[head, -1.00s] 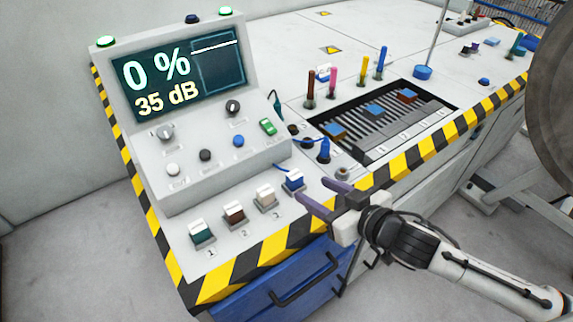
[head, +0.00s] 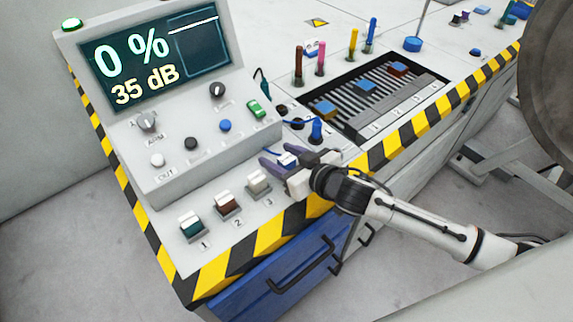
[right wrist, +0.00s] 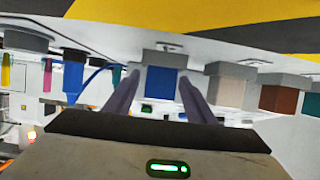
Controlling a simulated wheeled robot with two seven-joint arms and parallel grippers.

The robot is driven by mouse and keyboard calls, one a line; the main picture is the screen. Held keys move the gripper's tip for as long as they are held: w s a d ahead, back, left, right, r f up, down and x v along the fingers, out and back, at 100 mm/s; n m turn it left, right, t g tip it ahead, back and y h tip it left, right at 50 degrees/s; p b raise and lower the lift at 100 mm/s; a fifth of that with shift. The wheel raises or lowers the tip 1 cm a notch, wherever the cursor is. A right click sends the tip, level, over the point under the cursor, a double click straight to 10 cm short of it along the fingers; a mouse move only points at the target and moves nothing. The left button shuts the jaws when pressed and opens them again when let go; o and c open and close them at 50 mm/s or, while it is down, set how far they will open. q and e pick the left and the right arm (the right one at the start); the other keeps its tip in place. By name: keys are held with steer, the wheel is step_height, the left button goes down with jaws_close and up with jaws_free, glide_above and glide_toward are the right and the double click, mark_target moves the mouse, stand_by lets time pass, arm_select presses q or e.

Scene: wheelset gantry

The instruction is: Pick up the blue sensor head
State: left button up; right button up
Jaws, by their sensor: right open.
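The blue sensor head (head: 287,161) is a small block with a pale top at the end of a row on the sloping console edge. A thin blue cable runs near it. In the head view it is partly hidden by my right gripper (head: 279,159). In the right wrist view the blue sensor head (right wrist: 162,82) shows between my two purple fingers, with one finger on each side and gaps beside it. My right gripper is open and holds nothing. My left gripper is not in view.
Green, brown and beige heads (head: 258,182) stand in the same row. A blue bottle-shaped piece (head: 317,131) stands close behind the gripper. The control box (head: 165,115) with screen and knobs rises at left. A slotted tray (head: 375,95) lies further right.

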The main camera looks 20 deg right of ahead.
steer(key=shift+w+a+f, duration=0.2)
steer(key=shift+w+f, duration=0.05)
steer(key=shift+w, duration=0.4)
steer(key=c, duration=1.2)
